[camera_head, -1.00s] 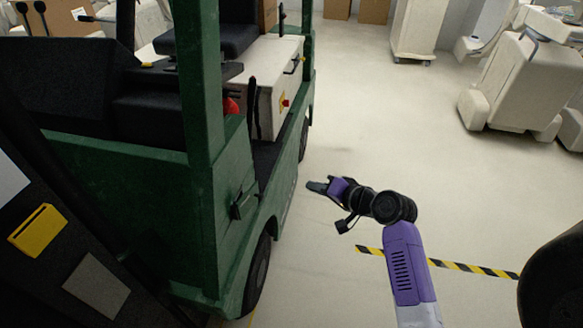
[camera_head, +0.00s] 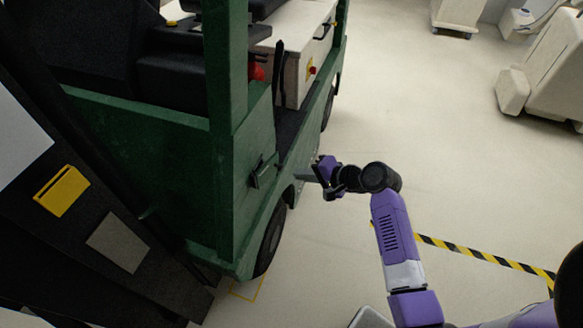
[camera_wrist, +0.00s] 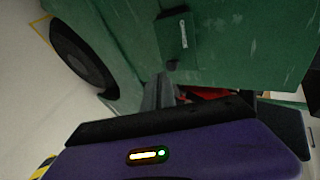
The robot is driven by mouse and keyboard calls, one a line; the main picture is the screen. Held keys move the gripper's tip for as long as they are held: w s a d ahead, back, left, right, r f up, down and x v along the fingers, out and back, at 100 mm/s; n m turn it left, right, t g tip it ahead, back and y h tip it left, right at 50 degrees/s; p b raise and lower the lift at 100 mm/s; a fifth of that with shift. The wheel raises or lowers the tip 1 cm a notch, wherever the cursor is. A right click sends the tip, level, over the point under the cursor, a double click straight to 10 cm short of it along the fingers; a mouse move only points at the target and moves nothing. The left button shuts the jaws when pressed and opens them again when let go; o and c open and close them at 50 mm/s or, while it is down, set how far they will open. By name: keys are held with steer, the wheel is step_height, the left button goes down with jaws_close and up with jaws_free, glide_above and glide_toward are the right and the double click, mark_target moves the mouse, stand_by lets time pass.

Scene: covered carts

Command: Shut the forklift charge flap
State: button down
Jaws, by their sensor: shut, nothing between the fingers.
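The green forklift (camera_head: 150,140) fills the left of the head view. Its small charge flap (camera_head: 263,170) is on the green side panel above a wheel, and appears to stand out from the panel. It shows in the wrist view as a dark green piece with a pale label (camera_wrist: 173,36); its exact angle I cannot tell. My gripper (camera_head: 303,178) is shut and empty. It is just right of the flap in the head view, its fingertips toward the forklift's side. In the wrist view the fingertips (camera_wrist: 159,92) lie just below the flap; contact is not visible.
A forklift wheel (camera_head: 271,238) is below the flap. A dark panel with a yellow holder (camera_head: 62,190) stands at the near left. Covered equipment (camera_head: 545,75) is at the upper right. Yellow-black floor tape (camera_head: 480,255) crosses the floor at right. Open floor lies behind my arm.

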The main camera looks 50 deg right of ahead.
mark_target(277, 162)
steer(key=shift+w+a+f+p, duration=0.15)
steer(key=shift+w+p, duration=0.2)
steer(key=shift+w, duration=1.55)
steer(key=w+n+y, duration=0.1)
steer(key=w+d+n+y+b, duration=0.1)
steer(key=w, duration=0.1)
steer(key=shift+d, duration=0.2)
steer(key=shift+s+d, duration=0.1)
